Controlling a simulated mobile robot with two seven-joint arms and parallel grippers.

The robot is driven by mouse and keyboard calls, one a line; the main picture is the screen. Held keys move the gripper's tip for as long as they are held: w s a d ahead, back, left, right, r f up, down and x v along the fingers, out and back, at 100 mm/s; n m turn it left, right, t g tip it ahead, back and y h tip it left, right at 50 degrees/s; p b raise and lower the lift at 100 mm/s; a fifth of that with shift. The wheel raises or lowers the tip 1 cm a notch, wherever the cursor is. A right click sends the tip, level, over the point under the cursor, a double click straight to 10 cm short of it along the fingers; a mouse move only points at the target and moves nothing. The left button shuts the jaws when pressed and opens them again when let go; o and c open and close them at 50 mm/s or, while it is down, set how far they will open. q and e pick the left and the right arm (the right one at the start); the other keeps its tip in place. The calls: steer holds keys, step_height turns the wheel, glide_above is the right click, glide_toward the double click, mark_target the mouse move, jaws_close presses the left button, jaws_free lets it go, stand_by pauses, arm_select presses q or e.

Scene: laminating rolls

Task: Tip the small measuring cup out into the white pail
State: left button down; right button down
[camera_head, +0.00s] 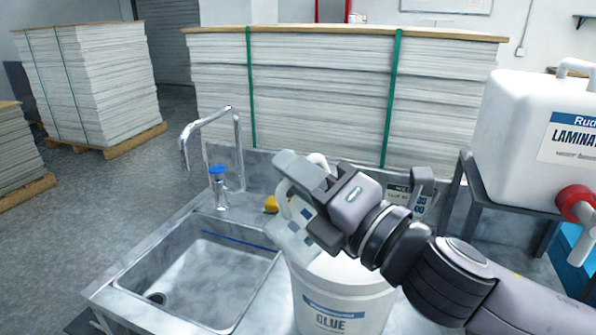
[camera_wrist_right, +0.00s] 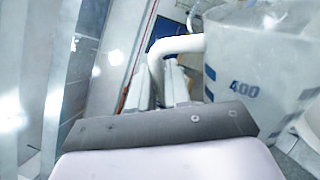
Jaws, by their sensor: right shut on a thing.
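The white pail (camera_head: 341,308) with a blue and white GLUE label stands on the counter to the right of the sink, partly hidden under my right arm. My right gripper (camera_head: 297,197) is above the pail's back left side, shut on the white handle of a translucent measuring cup (camera_head: 287,238). In the right wrist view the cup (camera_wrist_right: 262,62) shows a blue 400 mark, and its white handle (camera_wrist_right: 178,45) passes between the fingers. The cup looks tilted; its contents cannot be made out. My left gripper is not in view.
The steel sink (camera_head: 205,278) with a tall tap (camera_head: 236,150) is to the left. A blue-capped bottle (camera_head: 218,187) and a yellow item (camera_head: 271,204) stand behind it. A white tank (camera_head: 520,130) with a red valve sits on a stand at right. Stacked sheets (camera_head: 320,95) stand behind.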

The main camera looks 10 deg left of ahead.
mark_target(275, 192)
stand_by(0.4)
steer(key=shift+s+a+f+n+g, duration=0.3)
steer(key=shift+s+a+n, duration=0.1)
steer(key=shift+n, duration=0.5)
steer(key=shift+s+a+f+n+g, duration=0.2)
steer(key=shift+s+a+n+g, duration=0.15)
steer(key=shift+n, duration=0.55)
steer(key=n, duration=0.1)
steer(key=s+n, duration=0.1)
steer(key=n, duration=0.1)
steer(key=shift+a+r, duration=0.15)
steer(key=shift+a, duration=0.2)
steer(key=n, duration=0.1)
steer(key=n+g, duration=0.1)
steer(key=n, duration=0.1)
steer(key=shift+a+f, duration=0.1)
steer(key=shift+f, duration=0.3)
